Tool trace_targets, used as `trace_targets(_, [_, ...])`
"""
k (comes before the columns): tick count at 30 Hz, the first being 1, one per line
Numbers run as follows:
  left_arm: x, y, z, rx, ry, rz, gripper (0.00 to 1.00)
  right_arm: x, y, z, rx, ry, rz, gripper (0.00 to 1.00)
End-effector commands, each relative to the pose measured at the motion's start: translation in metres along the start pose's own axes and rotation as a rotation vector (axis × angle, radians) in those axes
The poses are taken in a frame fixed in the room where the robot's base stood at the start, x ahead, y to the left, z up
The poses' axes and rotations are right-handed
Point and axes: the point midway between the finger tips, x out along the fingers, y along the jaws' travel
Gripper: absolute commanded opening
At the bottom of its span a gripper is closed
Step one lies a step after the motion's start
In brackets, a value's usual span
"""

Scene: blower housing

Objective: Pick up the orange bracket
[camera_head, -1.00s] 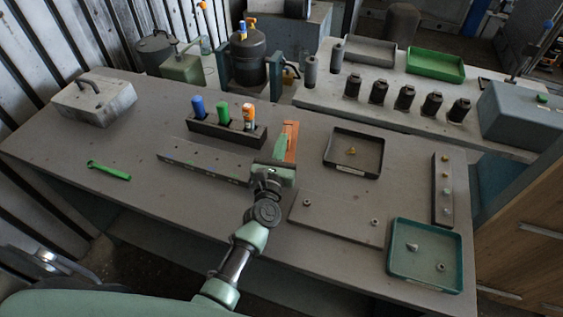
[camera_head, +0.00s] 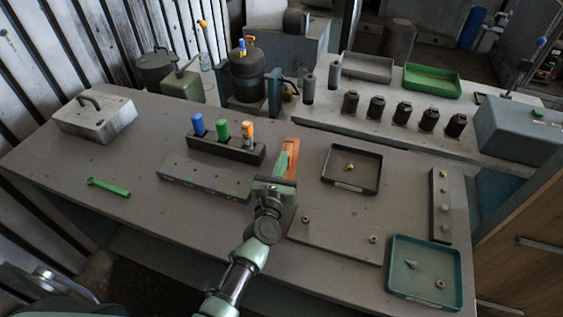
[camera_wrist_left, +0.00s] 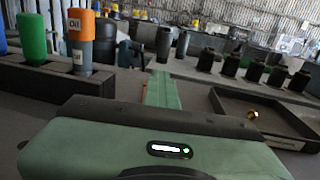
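The orange bracket (camera_head: 292,148) is a narrow upright-looking piece on the grey table, right of the bottle rack. My left gripper (camera_head: 281,166) is at its near end, with a green finger against or just beside its left side. In the left wrist view the green finger (camera_wrist_left: 161,90) points forward, and only a thin orange sliver of the bracket (camera_wrist_left: 144,87) shows beside it. The gripper body hides the bracket's near end. I cannot tell whether the fingers are open or shut on it. My right gripper is not in view.
A black rack (camera_head: 226,148) holds blue, green and orange-topped bottles close on the left. A dark tray (camera_head: 352,186) with a brass part stands to the right. A flat plate (camera_head: 335,240) lies in front, and a green tray (camera_head: 424,292) stands front right.

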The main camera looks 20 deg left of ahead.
Motion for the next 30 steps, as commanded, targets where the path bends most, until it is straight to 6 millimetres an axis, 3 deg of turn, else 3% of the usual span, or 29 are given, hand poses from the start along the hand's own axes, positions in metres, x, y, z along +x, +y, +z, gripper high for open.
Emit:
trace_targets(1, [-0.003, -0.003, 0.006, -0.001, 0.020, -0.008, 0.00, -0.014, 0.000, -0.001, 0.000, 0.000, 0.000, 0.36])
trace_targets(6, [-0.002, -0.001, 0.042, -0.001, 0.014, -0.004, 0.00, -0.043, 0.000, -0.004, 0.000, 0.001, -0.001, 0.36])
trace_targets(12, [-0.001, -0.001, 0.072, 0.001, 0.012, -0.003, 0.00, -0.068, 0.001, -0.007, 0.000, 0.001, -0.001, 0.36])
trace_targets(18, [-0.001, 0.000, 0.083, 0.002, 0.011, -0.002, 0.00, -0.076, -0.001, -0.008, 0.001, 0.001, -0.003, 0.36])
trace_targets(27, [0.000, 0.000, 0.084, 0.003, 0.009, -0.001, 0.01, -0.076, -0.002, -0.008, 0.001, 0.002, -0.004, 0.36])
trace_targets(30, [0.000, 0.000, 0.084, 0.003, 0.008, -0.001, 0.29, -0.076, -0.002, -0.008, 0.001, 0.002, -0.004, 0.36])
